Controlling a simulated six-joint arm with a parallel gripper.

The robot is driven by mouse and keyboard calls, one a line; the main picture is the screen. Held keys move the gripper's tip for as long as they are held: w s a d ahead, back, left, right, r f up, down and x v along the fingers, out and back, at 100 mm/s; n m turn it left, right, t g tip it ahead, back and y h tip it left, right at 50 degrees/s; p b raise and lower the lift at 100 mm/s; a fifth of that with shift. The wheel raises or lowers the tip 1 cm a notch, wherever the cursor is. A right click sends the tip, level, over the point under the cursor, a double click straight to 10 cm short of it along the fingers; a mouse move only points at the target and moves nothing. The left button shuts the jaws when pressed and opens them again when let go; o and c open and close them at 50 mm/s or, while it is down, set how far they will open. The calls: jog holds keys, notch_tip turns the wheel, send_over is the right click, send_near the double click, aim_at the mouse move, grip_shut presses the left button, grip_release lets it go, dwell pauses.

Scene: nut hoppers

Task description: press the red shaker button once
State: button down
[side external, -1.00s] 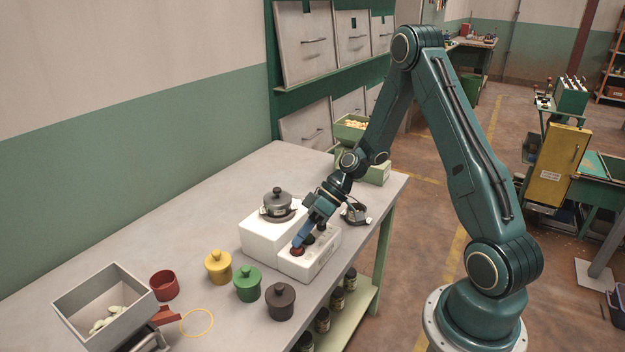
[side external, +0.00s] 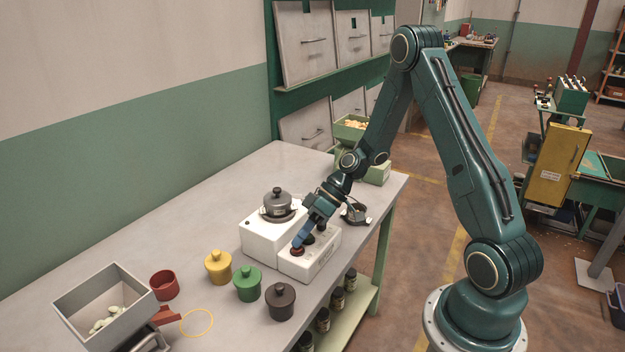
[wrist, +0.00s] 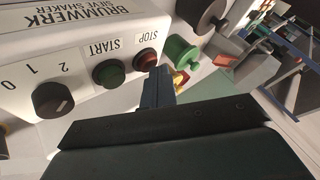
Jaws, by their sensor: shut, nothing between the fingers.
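The red button (side external: 297,251) is on the front left end of a white control box (side external: 312,264). In the wrist view the red button (wrist: 146,59) is labelled STOP, beside a green START button (wrist: 109,73) and a black dial (wrist: 52,99) marked 0, 1, 2. My gripper (side external: 299,241) is shut and empty, its blue fingers slanting down with the tips at the red button. In the wrist view the fingertips (wrist: 159,76) overlap the button's edge. I cannot tell whether they touch it or whether it is pressed in.
A white shaker base (side external: 264,239) with a dark lidded pot (side external: 278,205) stands behind the box. Yellow (side external: 218,267), green (side external: 247,284) and dark (side external: 280,301) lidded jars stand to the left, with a red cup (side external: 164,285) and a grey hopper (side external: 104,306) beyond.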

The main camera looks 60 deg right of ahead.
aim_at(302, 246)
jog(key=shift+r, duration=0.75)
jog(key=shift+r, duration=0.1)
jog(key=shift+r, duration=2.4)
jog(key=s+a+r+h, duration=0.5)
jog(key=s+r, duration=0.3)
jog(key=r, duration=0.3)
jog(key=s+r+m+t+h, duration=0.1)
jog(key=s+r+m, duration=0.1)
jog(key=s, duration=0.4)
jog(key=s+r+m+h, duration=0.2)
jog(key=s+r, duration=0.2)
jog(key=s, duration=0.3)
jog(key=shift+r+t, duration=0.25)
jog(key=shift+t, duration=0.15)
jog(key=shift+d, duration=0.1)
